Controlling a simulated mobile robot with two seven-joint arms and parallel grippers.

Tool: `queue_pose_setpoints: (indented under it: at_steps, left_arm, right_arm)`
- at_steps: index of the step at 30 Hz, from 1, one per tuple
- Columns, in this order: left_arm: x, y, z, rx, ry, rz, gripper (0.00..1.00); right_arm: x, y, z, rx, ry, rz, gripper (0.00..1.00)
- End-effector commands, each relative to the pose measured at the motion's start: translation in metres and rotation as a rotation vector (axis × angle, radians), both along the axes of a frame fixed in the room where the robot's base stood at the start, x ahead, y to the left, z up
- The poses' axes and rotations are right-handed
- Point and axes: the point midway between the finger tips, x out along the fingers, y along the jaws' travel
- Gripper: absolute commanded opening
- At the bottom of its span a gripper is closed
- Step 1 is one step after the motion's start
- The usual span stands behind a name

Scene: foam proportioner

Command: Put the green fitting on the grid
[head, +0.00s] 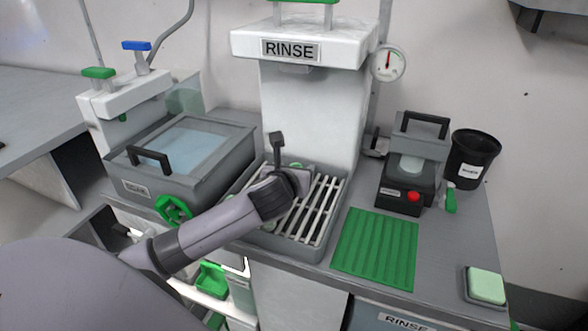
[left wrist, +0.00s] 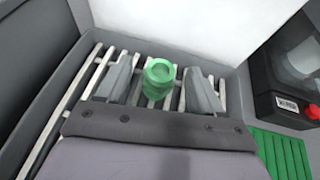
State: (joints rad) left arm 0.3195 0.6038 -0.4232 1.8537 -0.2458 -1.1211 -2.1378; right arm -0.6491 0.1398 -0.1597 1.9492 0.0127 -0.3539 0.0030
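The green fitting (left wrist: 159,78), a short ring-topped piece, stands upright between the two grey fingers of my left gripper (left wrist: 162,84). A gap shows on each side of it, so the fingers are open around it. The grid (left wrist: 98,72) of pale bars lies beneath; the fitting appears to be at the bars, but I cannot tell whether it rests on them. In the head view the grid (head: 322,210) is in a grey tray under the RINSE unit. My left wrist covers part of it there, and a bit of green (head: 297,167) shows just behind the wrist. My right gripper is not in view.
The white RINSE column (head: 308,110) rises right behind the grid. A lidded grey basin (head: 185,150) stands to its left. A green ribbed mat (head: 376,247) lies clear to the right, before a black device with a red button (head: 413,196) and a black bin (head: 470,160).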

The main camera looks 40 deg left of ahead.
Motion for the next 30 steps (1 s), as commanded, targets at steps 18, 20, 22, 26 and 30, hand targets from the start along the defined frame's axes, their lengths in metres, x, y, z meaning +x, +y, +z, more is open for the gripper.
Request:
queue_pose_setpoints:
  at_steps: [18,20,22,26,30]
  left_arm:
    - [-0.024,-0.01,0.014,0.001,0.0,-0.001,0.68]
    - [-0.033,-0.013,0.018,0.0,0.0,-0.002,0.68]
    - [-0.043,-0.018,0.023,0.0,0.0,-0.002,0.68]
    - [-0.062,-0.026,0.032,-0.001,0.0,-0.003,0.68]
    - [-0.081,-0.033,0.04,0.0,0.0,-0.002,0.68]
  right_arm:
    - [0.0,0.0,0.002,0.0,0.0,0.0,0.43]
    - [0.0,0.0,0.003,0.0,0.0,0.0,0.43]
    - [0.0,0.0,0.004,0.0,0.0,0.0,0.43]
    - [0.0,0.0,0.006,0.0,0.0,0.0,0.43]
    - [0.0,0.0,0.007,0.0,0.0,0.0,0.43]
